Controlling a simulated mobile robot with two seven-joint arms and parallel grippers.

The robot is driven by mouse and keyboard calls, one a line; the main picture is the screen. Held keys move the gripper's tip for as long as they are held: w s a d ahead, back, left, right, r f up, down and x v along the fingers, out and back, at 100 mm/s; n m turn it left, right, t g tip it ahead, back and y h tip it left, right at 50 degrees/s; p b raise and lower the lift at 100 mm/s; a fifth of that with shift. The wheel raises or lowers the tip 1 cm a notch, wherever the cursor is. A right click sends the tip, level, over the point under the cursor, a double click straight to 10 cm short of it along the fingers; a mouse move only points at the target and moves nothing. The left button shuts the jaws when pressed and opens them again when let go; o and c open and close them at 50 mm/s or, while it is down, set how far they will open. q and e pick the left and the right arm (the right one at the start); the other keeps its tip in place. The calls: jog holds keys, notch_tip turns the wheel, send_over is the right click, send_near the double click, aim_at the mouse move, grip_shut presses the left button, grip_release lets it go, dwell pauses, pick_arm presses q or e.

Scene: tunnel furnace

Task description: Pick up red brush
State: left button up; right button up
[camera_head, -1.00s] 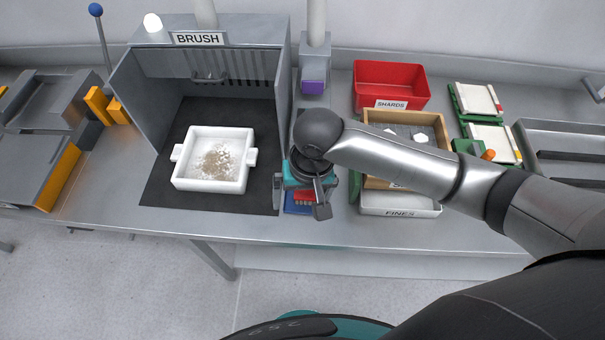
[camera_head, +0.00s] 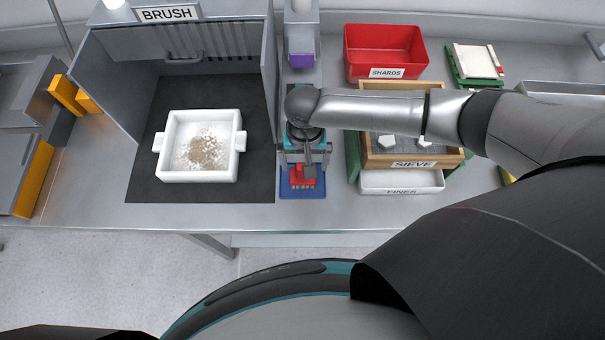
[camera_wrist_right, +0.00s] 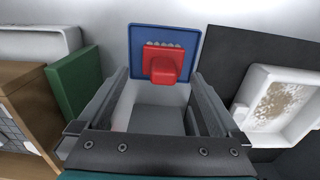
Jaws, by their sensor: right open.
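The red brush (camera_head: 303,179) lies on a small blue mat (camera_head: 289,189) near the table's front edge, partly hidden by my right gripper in the head view. In the right wrist view the red brush (camera_wrist_right: 165,65) shows whole, with a row of pale tufts at its far end, on the blue mat (camera_wrist_right: 141,42). My right gripper (camera_wrist_right: 160,80) is open and empty, its fingers on either side of the brush in the picture. In the head view the right gripper (camera_head: 308,168) hangs over the near strip of table at the mat. My left gripper is not in view.
A white tray (camera_head: 163,171) of debris sits on a black mat (camera_head: 257,150) in the BRUSH booth, left. To the right stand the wooden sieve (camera_head: 455,159), the white FINES drawer (camera_head: 400,183) and the red SHARDS bin (camera_head: 384,57).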

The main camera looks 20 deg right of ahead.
jog(key=shift+f, duration=0.6)
jog(key=f, duration=0.3)
jog(key=shift+a+f, duration=0.1)
jog(key=shift+a, duration=0.15)
jog(key=shift+f+b, duration=0.35)
jog(key=shift+f, duration=0.15)
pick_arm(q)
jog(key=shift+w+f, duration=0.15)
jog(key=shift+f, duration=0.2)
pick_arm(e)
jog(key=shift+c, duration=0.2)
jog(key=c, duration=1.3)
jog(key=shift+o, duration=0.2)
jog(key=shift+r, duration=0.15)
pick_arm(q)
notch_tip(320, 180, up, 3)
jog(key=p, duration=0.3)
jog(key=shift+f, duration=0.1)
pick_arm(e)
notch_tip(320, 180, up, 20)
